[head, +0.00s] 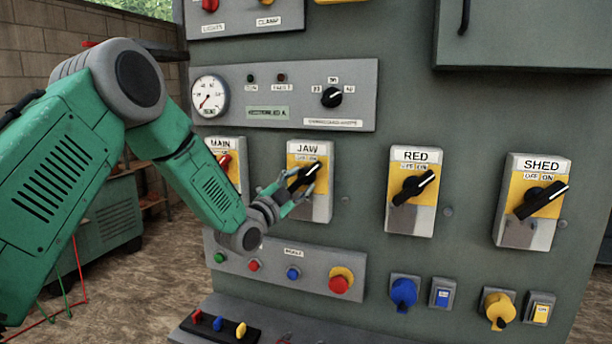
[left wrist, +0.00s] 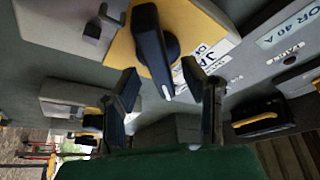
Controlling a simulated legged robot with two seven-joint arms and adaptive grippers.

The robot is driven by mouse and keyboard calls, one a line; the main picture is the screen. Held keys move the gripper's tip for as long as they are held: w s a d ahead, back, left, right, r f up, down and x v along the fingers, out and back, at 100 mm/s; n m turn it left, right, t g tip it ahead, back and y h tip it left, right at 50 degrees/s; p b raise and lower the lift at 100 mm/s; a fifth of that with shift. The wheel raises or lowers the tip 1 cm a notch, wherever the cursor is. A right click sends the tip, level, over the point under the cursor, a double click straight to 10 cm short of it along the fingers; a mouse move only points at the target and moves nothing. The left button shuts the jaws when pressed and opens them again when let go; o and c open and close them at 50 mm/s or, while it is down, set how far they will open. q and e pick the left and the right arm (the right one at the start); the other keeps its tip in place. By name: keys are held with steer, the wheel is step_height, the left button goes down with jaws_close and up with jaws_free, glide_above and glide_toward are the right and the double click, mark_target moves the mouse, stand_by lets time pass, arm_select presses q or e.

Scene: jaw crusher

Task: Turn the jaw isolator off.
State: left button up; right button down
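The JAW isolator (head: 322,207) is a grey and yellow box with a black rotary handle (head: 309,172), on the panel left of centre in the head view. The handle slants up to the right, its white-marked end towards the ON side of the label. My left gripper (head: 296,191) is at the front of this isolator and partly covers it. In the left wrist view the black handle (left wrist: 152,45) lies at the opening between the two spread fingers (left wrist: 158,85). The fingers stand apart, with a gap to the handle; contact is not clear. My right gripper is not in view.
The MAIN isolator (head: 225,161) with a red handle is just left, partly behind my arm. The RED (head: 411,190) and SHED (head: 532,202) isolators stand to the right. A button strip (head: 316,276) is below and a gauge panel (head: 300,98) above.

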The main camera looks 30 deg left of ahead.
arm_select(q)
steer(key=shift+x, duration=1.1)
jaws_close()
steer(key=shift+f, duration=0.1)
